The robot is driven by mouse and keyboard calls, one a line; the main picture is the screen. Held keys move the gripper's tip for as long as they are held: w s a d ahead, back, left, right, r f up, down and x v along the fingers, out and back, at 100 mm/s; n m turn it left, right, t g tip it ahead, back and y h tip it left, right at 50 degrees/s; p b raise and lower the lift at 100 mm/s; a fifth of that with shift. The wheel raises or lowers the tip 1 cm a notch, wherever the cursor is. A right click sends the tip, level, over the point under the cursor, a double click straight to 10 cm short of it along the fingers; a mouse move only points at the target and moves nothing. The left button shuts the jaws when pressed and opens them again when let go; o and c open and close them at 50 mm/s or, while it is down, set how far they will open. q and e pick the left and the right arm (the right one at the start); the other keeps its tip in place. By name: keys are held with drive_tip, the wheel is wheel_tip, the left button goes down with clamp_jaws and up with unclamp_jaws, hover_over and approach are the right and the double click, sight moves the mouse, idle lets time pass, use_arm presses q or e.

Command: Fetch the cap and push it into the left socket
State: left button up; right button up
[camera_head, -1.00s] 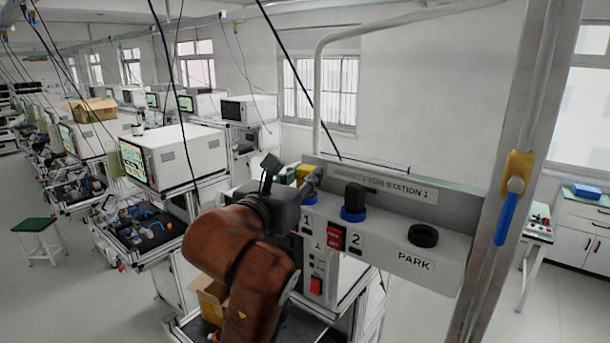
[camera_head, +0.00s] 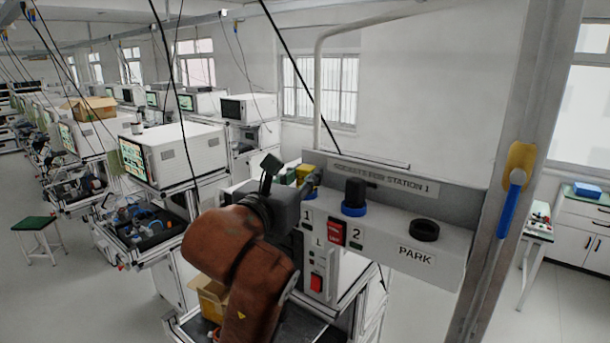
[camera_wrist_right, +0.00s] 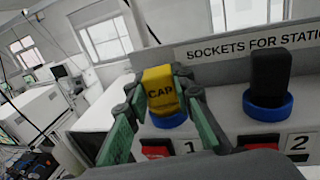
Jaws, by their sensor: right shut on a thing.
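The yellow cap (camera_wrist_right: 160,92), marked CAP, is held between the green-edged fingers of my right gripper (camera_wrist_right: 160,100), which is shut on it. Right below the cap is the blue ring of the left socket (camera_wrist_right: 169,120), above the number 1. In the wrist view the cap's lower end meets the ring's top edge; I cannot tell how deep it sits. In the head view the cap (camera_head: 305,171) shows behind my right gripper (camera_head: 311,181), which hides most of the left socket. My left gripper is not in view.
Socket 2 (camera_head: 353,209) has a blue ring with a black plug (camera_head: 355,191) standing in it, close to the right of my gripper. A black ring (camera_head: 424,230) lies at PARK. An upright post (camera_head: 525,110) stands farther right. The sign panel (camera_head: 385,183) rises behind the sockets.

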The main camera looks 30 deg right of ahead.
drive_tip(key=o, duration=1.1)
drive_tip(key=v, duration=1.2)
